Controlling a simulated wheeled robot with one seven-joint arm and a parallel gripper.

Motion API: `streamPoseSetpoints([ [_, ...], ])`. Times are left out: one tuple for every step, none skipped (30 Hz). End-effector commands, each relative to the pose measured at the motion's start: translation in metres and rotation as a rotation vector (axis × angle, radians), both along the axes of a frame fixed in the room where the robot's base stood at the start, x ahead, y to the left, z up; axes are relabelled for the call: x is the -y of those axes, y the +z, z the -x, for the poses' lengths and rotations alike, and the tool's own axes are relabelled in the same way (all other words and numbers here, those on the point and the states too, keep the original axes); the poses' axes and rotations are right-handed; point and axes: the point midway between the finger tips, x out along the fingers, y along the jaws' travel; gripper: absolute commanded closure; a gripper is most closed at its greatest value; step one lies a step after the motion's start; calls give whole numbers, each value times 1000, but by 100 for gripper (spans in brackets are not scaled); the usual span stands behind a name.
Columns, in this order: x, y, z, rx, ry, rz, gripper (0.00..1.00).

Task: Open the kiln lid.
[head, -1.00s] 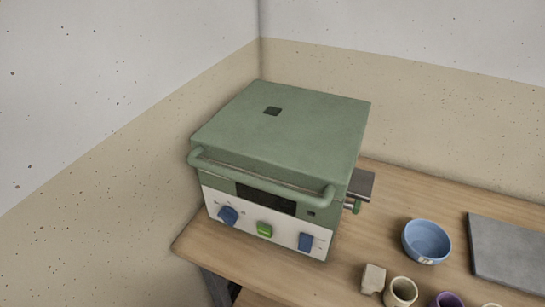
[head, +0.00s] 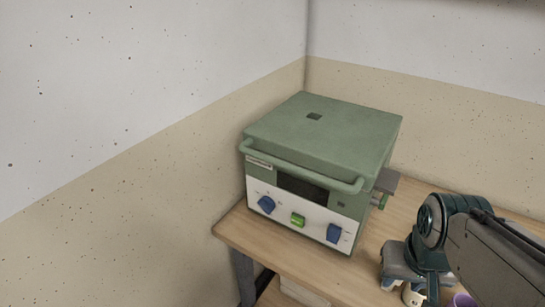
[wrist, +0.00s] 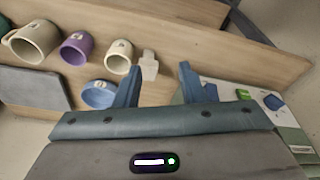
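The green kiln (head: 310,215) stands on the wooden table in the head view. Its lid (head: 335,130) is down, flat and closed. A green bar handle (head: 300,174) runs across the front edge of the lid. Below it are a dark display, two blue knobs and a green switch on a white panel. My gripper (wrist: 158,80) is open and empty in the wrist view, fingers apart. My arm is at the lower right in the head view, apart from the kiln. The kiln's front panel (wrist: 228,92) shows at the right of the wrist view.
Walls stand close behind and left of the kiln.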

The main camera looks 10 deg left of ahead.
Motion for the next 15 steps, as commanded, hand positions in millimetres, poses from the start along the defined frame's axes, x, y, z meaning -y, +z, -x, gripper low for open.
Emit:
streamPoseSetpoints([
  [-1, -6, 1, -29, 25, 28, 63],
  [-1, -9, 1, -50, 41, 53, 63],
  [0, -14, 2, -83, 70, 96, 63],
  [-1, -18, 2, -109, 96, 136, 63],
  [-1, -22, 2, -136, 124, 181, 63],
  [0, -26, 1, -169, 164, 251, 63],
  [0, -29, -1, -190, 194, 310, 63],
  [0, -31, -4, -208, 224, 372, 63],
  [-1, -33, -9, -225, 263, 457, 63],
  [-2, -33, -13, -229, 291, 522, 63],
  [-4, -32, -18, -230, 316, 587, 63],
  [-8, -31, -26, -222, 352, 678, 63],
  [-12, -30, -32, -210, 377, 744, 63],
  [-17, -28, -39, -192, 401, 812, 63],
  [-26, -25, -49, -160, 433, 900, 63],
])
